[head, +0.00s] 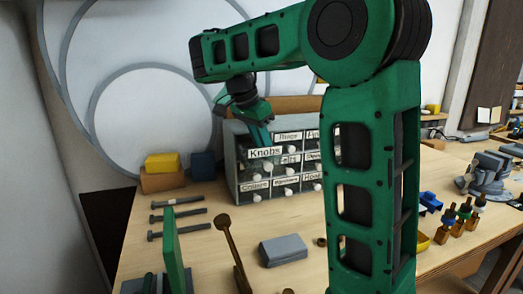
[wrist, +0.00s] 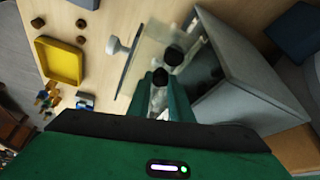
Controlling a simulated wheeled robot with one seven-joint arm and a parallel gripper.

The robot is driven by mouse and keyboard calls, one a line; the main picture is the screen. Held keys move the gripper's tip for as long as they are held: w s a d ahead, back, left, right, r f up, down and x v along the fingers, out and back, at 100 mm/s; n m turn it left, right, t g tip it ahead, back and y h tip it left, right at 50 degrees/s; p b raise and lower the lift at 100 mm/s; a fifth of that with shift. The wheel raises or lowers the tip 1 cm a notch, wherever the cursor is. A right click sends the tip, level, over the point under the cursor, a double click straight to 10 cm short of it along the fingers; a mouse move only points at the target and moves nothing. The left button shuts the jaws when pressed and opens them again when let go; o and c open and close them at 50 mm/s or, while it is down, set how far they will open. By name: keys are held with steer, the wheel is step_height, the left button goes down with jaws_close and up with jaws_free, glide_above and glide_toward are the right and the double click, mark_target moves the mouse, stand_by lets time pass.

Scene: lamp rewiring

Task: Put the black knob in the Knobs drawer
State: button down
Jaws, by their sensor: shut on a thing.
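The Knobs drawer (head: 264,153) is pulled out at the upper left of the grey cabinet in the head view. In the wrist view its front panel and white handle (wrist: 118,46) face left, and the tray opens beside the cabinet (wrist: 255,75). In the head view the fingertips are partly hidden at the drawer.
Other labelled drawers (head: 290,184) are shut. A yellow tray (wrist: 65,62) lies on the table with small brown parts around it. Bolts (head: 178,214), a grey block (head: 283,250) and a yellow box (head: 162,162) stand left and in front of the cabinet.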

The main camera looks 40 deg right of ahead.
steer(key=shift+f, duration=0.15)
steer(key=c, duration=1.9)
jaws_free()
steer(key=shift+o, duration=0.2)
